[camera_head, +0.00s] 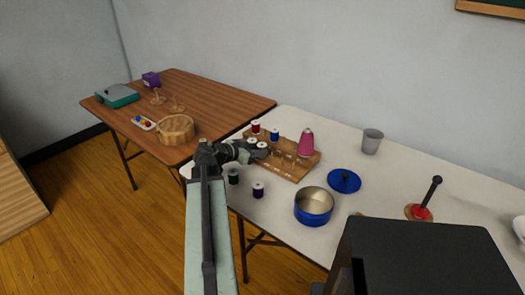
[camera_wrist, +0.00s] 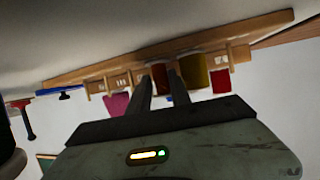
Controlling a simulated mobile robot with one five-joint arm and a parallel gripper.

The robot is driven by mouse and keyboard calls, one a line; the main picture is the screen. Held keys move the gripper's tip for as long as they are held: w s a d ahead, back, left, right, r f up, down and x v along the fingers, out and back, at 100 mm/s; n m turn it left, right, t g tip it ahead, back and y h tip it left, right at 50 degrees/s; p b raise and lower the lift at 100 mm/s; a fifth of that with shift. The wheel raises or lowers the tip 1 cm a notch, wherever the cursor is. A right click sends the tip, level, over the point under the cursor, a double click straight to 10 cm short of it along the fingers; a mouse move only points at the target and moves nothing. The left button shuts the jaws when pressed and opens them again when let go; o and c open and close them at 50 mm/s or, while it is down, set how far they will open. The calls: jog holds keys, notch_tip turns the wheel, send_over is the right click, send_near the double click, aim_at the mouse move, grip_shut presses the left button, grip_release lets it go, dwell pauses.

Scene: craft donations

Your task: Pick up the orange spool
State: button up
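In the wrist view, which is upside down, a reddish-brown spool (camera_wrist: 160,76) shows between my two parted fingers. It may be the orange spool in shade. An ochre spool (camera_wrist: 195,72) stands right beside it, just outside the finger on the right. I cannot tell whether the fingers touch either one. In the head view my gripper (camera_head: 245,150) is low over the left front of the wooden peg rack (camera_head: 293,172), by two white spool tops. It hides most of those spools, so their colours do not show there.
On the rack also stand a red spool (camera_head: 255,128), a blue spool (camera_head: 274,135) and a pink cone (camera_head: 307,144). A green spool (camera_head: 233,177) and a purple spool (camera_head: 258,191) stand in front. A blue pot (camera_head: 313,212), its lid (camera_head: 344,181) and a grey cup (camera_head: 372,141) are rightward.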

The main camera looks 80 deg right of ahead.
jog(key=shift+s+d+f, duration=0.15)
jog(key=shift+s+d, duration=0.05)
grip_shut()
jog(key=shift+r, duration=0.2)
